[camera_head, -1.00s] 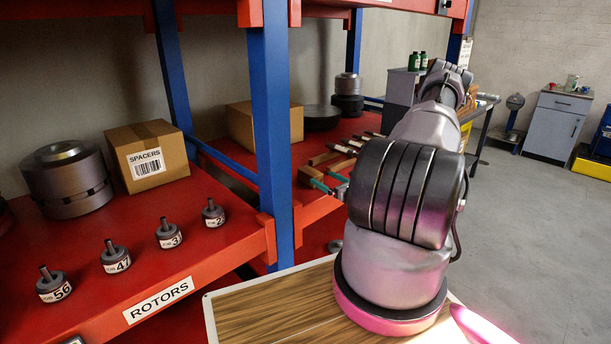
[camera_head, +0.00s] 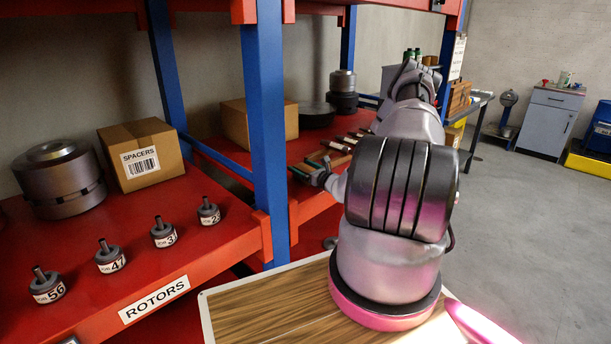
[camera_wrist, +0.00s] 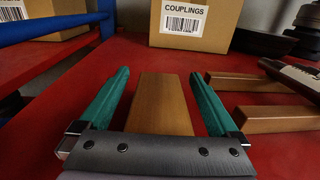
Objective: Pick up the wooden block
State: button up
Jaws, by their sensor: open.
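The wooden block (camera_wrist: 163,105) is a plain brown bar lying on the red shelf, in the middle of the wrist view. It points away from me. My gripper (camera_wrist: 159,76) has two teal fingers, spread open, one on each side of the block with a gap on both sides. The near end of the block is hidden behind the gripper body. In the head view my gripper (camera_head: 308,173) is low over the red shelf behind the blue post, and I cannot make out the block there.
Two more wooden bars (camera_wrist: 275,118) lie to the right, with a dark shaft-like part (camera_wrist: 300,77) over them. A COUPLINGS box (camera_wrist: 190,28) stands behind the block. A blue rail (camera_wrist: 50,26) is at the left. The blue post (camera_head: 264,130) stands left of my arm.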

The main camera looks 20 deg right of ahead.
jog(key=shift+c, duration=0.3)
grip_shut()
